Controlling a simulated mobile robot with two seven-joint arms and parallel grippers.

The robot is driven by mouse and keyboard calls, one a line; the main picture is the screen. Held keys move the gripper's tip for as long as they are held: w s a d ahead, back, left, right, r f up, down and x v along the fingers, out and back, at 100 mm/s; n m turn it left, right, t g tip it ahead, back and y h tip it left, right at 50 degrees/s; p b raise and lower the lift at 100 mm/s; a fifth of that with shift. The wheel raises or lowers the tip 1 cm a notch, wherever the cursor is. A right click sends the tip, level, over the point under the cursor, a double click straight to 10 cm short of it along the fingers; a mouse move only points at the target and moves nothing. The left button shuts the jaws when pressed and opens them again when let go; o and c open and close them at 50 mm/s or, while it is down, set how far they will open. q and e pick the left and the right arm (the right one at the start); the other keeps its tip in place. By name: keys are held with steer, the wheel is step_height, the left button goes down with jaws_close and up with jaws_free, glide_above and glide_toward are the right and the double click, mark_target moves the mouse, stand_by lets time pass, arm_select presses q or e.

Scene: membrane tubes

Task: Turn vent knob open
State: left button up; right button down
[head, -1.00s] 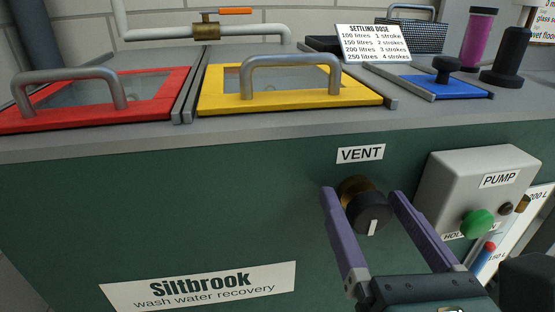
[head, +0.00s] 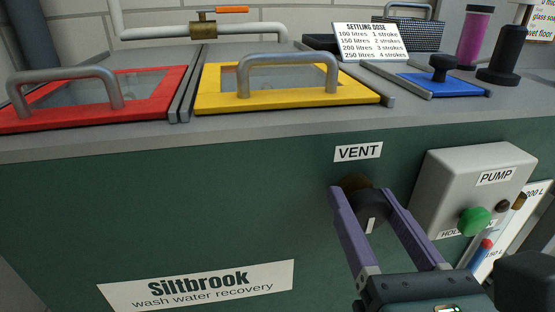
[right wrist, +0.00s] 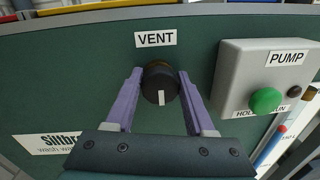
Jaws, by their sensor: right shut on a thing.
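The vent knob (head: 371,208) is a round black knob on a brass collar, on the dark green front panel below the VENT label (head: 358,152). Its white mark points about straight down. My right gripper (head: 361,191) has its two purple fingers on either side of the knob and is shut on it. The right wrist view shows the knob (right wrist: 160,86) between the fingers, with its face and mark visible. The fingers partly hide its sides and the collar. My left gripper is not in view.
Right of the knob, a grey pump box (head: 475,190) with a green button (head: 474,221) sticks out from the panel. Above, red (head: 150,100) and yellow (head: 290,98) framed lids with handles lie on the top. The panel left of the knob is flat, bearing a Siltbrook sign (head: 197,287).

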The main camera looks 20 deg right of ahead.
steer(key=shift+n, duration=0.3)
steer(key=n+p, duration=0.1)
steer(key=n, duration=0.2)
steer(key=shift+n, duration=0.3)
steer(key=n+p, duration=0.1)
steer(key=n, duration=0.3)
steer(key=shift+r+n+t, duration=0.1)
steer(key=shift+n+t, duration=0.2)
steer(key=shift+n, duration=0.1)
steer(key=n+p, duration=0.2)
steer(key=n, duration=0.2)
steer(key=shift+a+n+y, duration=0.1)
steer(key=shift+n+y, duration=0.3)
steer(key=shift+n+p, duration=0.65)
steer(key=shift+n, duration=1.75)
steer(key=shift+t+y, duration=0.3)
steer(key=shift+t, duration=0.1)
steer(key=shift+c, duration=1.4)
jaws_free()
